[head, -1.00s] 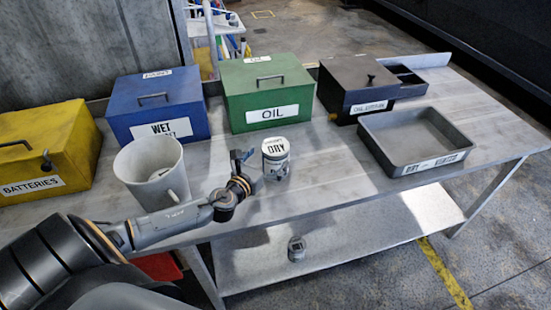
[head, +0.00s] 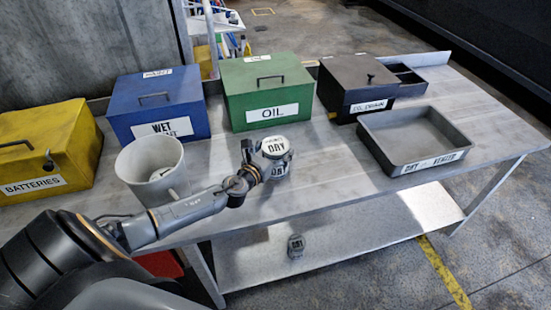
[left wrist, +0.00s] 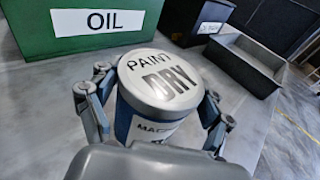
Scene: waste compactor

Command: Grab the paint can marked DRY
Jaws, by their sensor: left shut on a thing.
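The paint can marked DRY (head: 276,150) stands upright on the metal table, in front of the green OIL box. It has a grey lid with "PAINT DRY" on it and a blue-and-white side. In the left wrist view the can (left wrist: 160,85) sits between the two fingers. My left gripper (head: 265,158) is shut on the can, with one finger on each side of it; it also shows in the left wrist view (left wrist: 152,112). The can's lower part is partly hidden by the gripper. My right gripper is not in view.
A white bucket (head: 153,168) stands left of my gripper. Behind are a yellow BATTERIES box (head: 48,150), a blue WET PAINT box (head: 158,103), the green OIL box (head: 268,92) and a black OIL DRAIN box (head: 358,85). A grey tray (head: 415,142) lies right. Another can (head: 296,246) stands on the lower shelf.

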